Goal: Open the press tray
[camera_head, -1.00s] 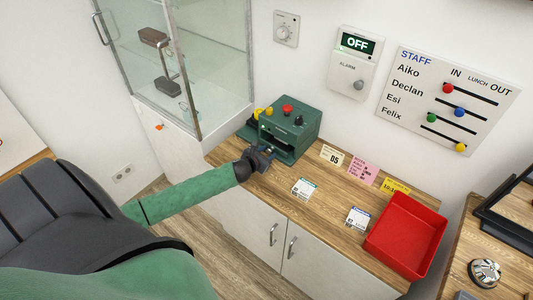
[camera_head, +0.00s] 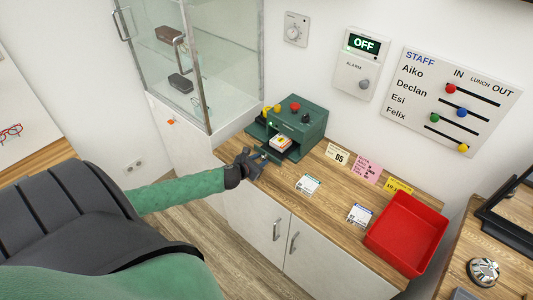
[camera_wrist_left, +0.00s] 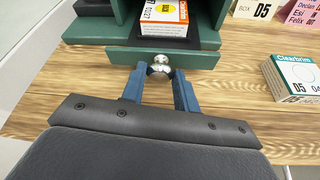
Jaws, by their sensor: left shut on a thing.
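The green press (camera_head: 300,112) stands on the wooden counter below the wall. Its tray (camera_wrist_left: 205,60) sticks out of the front opening, with a white and orange box (camera_head: 281,142) lying in it. The box also shows at the top of the left wrist view (camera_wrist_left: 165,12). A round metal knob (camera_wrist_left: 161,64) sits on the tray's front panel. My left gripper (camera_head: 261,156) is at the front of the tray, its blue fingers (camera_wrist_left: 160,74) shut on the knob. My right gripper is out of view.
Small boxes (camera_head: 307,185) and (camera_head: 359,216) and a red bin (camera_head: 405,235) stand on the counter (camera_head: 330,215) to the right. Cards (camera_head: 337,156) stand behind. A glass cabinet (camera_head: 205,60) is at the left. Counter between the press and the first small box is bare.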

